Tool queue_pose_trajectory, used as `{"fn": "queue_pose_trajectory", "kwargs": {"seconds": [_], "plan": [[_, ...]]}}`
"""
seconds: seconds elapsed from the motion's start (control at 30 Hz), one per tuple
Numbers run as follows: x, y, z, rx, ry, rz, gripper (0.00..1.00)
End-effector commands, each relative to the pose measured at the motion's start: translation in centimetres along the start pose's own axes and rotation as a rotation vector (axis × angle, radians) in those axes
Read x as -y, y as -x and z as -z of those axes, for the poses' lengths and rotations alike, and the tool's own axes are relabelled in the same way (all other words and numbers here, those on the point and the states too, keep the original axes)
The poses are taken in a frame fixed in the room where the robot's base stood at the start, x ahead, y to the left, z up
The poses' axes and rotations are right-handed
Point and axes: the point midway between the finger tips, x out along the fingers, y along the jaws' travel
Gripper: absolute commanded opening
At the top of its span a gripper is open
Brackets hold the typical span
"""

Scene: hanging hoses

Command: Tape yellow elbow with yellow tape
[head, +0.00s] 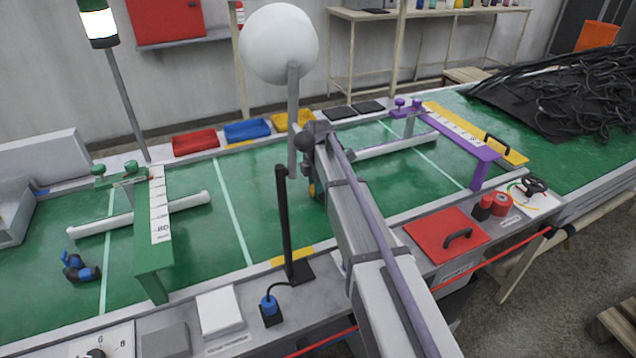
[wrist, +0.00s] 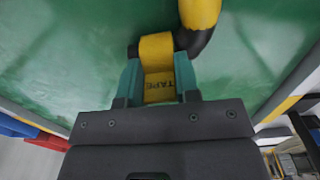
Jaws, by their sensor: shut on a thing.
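In the wrist view, my gripper (wrist: 158,68) has its teal fingers shut on the yellow tape (wrist: 158,90), marked "TAPE". The tape's far end overlaps the black lower end of the yellow elbow (wrist: 200,13). Black shows on both sides of the tape there; I cannot tell whether the tape touches it or only covers it from view. The elbow has a yellow upper part and a black bend, over the green surface. In the head view my arm hides most of the gripper, and only a small yellow patch (head: 312,190) shows beside it.
A blue-and-black elbow (head: 80,268) lies at the left of the green table (head: 190,255). A green measuring stand (head: 155,250) and a purple one (head: 478,150) hold white hoses. A black post (head: 285,225) stands near my arm. Red (head: 195,141), blue (head: 247,130) and yellow bins line the back.

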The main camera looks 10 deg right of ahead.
Motion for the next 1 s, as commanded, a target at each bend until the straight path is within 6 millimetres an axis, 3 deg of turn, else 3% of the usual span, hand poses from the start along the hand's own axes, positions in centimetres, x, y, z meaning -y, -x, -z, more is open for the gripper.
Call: {"fn": "queue_pose_trajectory", "kwargs": {"seconds": [0.03, 0.3, 1.0], "plan": [[0.7, -0.8, 0.0, -0.002, -0.003, 0.011, 0.06], [0.9, -1.4, 0.1, -0.002, -0.004, 0.012, 0.06], [1.4, -1.9, 0.1, -0.002, -0.006, 0.012, 0.06]]}}
